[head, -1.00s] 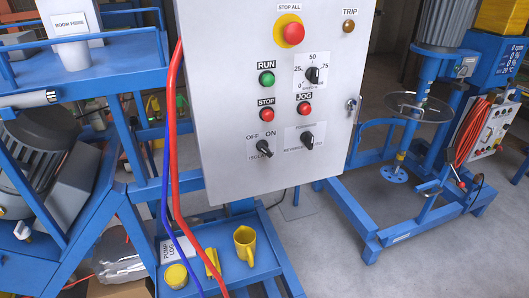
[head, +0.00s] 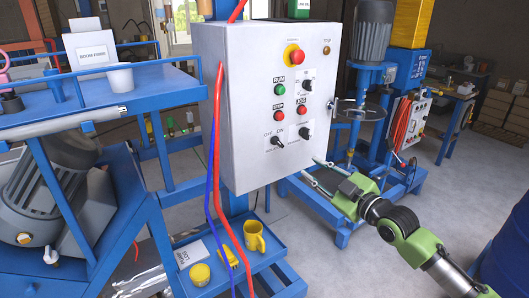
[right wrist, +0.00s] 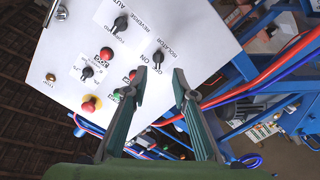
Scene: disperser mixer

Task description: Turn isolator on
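The isolator switch (head: 277,140) is a black rotary knob low on the left of the grey control box (head: 240,100), under OFF and ON labels. Its handle looks slanted toward OFF, though it is small. In the right wrist view the isolator knob (right wrist: 158,57) shows just beyond the fingertips, near the middle. My right gripper (head: 311,171) is open and empty, to the lower right of the box in the head view. Its two fingers (right wrist: 160,75) are spread in the right wrist view and appear apart from the knob. My left gripper is not in view.
Other controls share the panel: a red stop-all button (head: 295,56), a green run button (head: 280,89) and a forward/reverse knob (head: 306,133). Red and blue cables (head: 217,150) hang at the box's left edge. A blue tray (head: 265,262) with a yellow mug (head: 254,238) sits below.

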